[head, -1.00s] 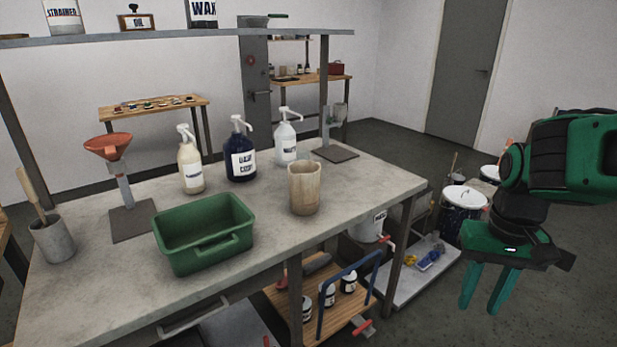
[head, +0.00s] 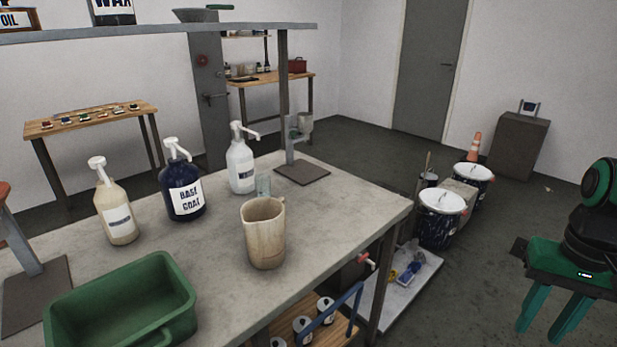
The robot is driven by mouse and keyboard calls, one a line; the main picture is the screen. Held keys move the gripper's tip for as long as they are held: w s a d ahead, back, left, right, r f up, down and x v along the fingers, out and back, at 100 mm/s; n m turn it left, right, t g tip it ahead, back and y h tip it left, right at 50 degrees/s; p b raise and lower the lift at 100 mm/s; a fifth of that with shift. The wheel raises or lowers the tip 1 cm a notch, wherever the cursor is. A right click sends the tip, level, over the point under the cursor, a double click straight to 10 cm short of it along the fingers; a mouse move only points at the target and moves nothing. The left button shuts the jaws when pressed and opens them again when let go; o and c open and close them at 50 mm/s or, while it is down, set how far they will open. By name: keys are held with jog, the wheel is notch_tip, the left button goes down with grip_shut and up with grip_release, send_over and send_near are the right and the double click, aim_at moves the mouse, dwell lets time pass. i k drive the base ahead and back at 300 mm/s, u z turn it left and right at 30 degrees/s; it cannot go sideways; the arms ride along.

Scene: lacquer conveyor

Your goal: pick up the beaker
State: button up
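A tan, stained vessel with an open top and a lip (head: 264,235) stands upright near the front right part of the grey bench (head: 340,215). Just behind it stands a small clear glass vessel (head: 263,184), partly hidden by it. Both are beaker-like; I cannot tell by label which is the beaker. My gripper (head: 540,330) is at the lower right, off the right side of the bench and well apart from both vessels. Its two green fingers point down, spread apart with nothing between them.
Left of the tan vessel stand three pump bottles: cream (head: 117,210), dark blue (head: 184,190) and white (head: 241,165). A green bin (head: 125,295) sits at the front left. A metal stand (head: 300,172) is behind. A shelf (head: 150,33) spans above. Lidded drums (head: 440,218) stand on the floor.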

aim_at(263, 190)
jog(key=z, duration=0.15)
jog(key=i, duration=1.15)
jog(key=u, duration=0.25)
